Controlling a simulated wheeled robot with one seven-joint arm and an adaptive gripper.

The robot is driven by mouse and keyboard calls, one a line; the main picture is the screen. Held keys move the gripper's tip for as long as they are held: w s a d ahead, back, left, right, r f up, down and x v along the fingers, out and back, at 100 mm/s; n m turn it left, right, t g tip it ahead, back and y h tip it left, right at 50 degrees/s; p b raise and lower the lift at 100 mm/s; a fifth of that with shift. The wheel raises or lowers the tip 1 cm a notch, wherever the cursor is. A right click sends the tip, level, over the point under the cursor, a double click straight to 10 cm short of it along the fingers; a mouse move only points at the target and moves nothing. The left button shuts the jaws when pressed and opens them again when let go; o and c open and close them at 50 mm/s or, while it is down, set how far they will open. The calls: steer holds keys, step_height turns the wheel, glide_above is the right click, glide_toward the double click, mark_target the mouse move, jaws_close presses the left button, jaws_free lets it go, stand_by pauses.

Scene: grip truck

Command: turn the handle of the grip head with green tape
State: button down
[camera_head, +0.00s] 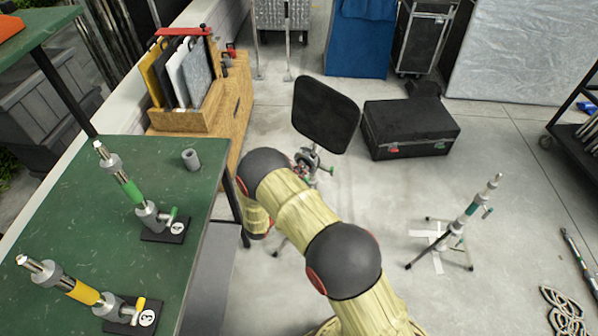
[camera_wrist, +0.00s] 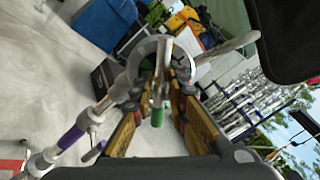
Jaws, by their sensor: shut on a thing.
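The grip head (camera_head: 312,160) is on a stand with a black flag, partly hidden behind my arm in the head view. In the wrist view its grey round disc (camera_wrist: 145,52) is just ahead of my gripper (camera_wrist: 158,90). Its handle (camera_wrist: 158,113), with a green end, points toward the wrist camera between the two yellow-brown fingers. My gripper is shut on the handle; the exact contact is hard to see. The head view does not show my fingers.
The black flag (camera_head: 325,114) rises above the head. A green table (camera_head: 75,225) at left bears two taped posts. Another small stand (camera_head: 458,228) is at right. A black case (camera_head: 410,125) lies behind.

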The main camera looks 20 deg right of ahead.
steer(key=m+b, duration=0.1)
steer(key=m, duration=0.5)
steer(key=shift+f+m, duration=0.15)
steer(key=shift+m, duration=0.15)
steer(key=m+b, duration=0.2)
steer(key=m, duration=0.4)
steer(key=m+b, duration=0.3)
steer(key=m, duration=0.3)
steer(key=shift+m, duration=0.3)
steer(key=m+b, duration=0.3)
steer(key=m, duration=0.2)
steer(key=c, duration=1.7)
jaws_free()
steer(key=shift+s, duration=0.1)
steer(key=shift+c, duration=0.2)
steer(key=shift+o, duration=0.3)
